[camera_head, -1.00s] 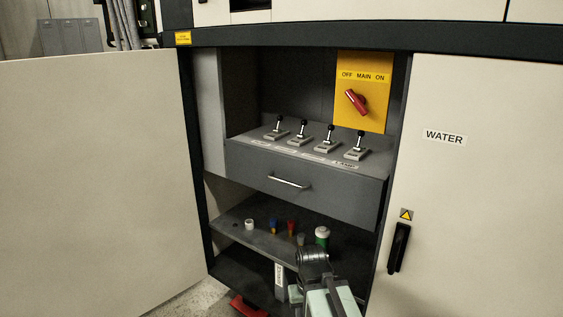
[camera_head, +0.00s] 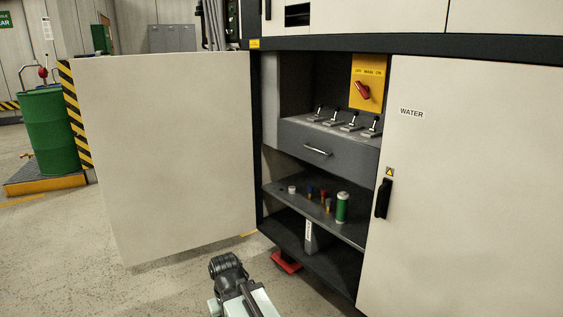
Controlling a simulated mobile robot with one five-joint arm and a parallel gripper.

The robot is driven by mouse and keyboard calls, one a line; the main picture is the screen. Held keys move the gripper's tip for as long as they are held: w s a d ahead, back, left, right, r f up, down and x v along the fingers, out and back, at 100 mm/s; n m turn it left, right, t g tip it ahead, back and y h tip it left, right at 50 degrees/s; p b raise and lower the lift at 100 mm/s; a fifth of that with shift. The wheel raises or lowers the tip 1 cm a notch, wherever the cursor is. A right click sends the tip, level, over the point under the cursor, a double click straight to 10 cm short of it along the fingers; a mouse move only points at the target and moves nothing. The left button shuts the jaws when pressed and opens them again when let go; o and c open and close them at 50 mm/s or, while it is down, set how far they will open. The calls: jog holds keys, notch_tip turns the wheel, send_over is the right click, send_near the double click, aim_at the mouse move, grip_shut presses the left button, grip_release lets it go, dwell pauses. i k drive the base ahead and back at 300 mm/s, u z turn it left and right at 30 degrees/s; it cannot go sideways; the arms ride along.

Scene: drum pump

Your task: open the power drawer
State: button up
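The power drawer (camera_head: 345,157) is a grey drawer front inside the open cabinet, right of centre in the head view. It looks shut. Its silver bar handle (camera_head: 318,151) is in the middle of the front. Several black-knobbed levers (camera_head: 343,122) stand on the grey panel above it. My gripper (camera_head: 228,268) appears as the dark end of my arm at the bottom, left of the cabinet and well apart from the handle. Its fingers cannot be made out, and nothing shows held in it.
The left cabinet door (camera_head: 165,150) stands wide open; the right door (camera_head: 460,200), marked WATER, is shut. A shelf (camera_head: 285,197) under the drawer holds a green-and-white can (camera_head: 342,207) and small items. A red foot (camera_head: 286,262) is at the floor. A green drum (camera_head: 50,130) stands far left.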

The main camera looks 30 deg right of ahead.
aim_at(351, 153)
jog(key=z, duration=0.1)
jog(key=k, duration=0.4)
jog(key=u, duration=0.45)
jog(key=i, duration=1.4)
jog(key=u, duration=0.75)
jog(key=k, duration=0.8)
jog(key=z, duration=0.25)
jog(key=i, duration=0.75)
jog(key=u, duration=0.05)
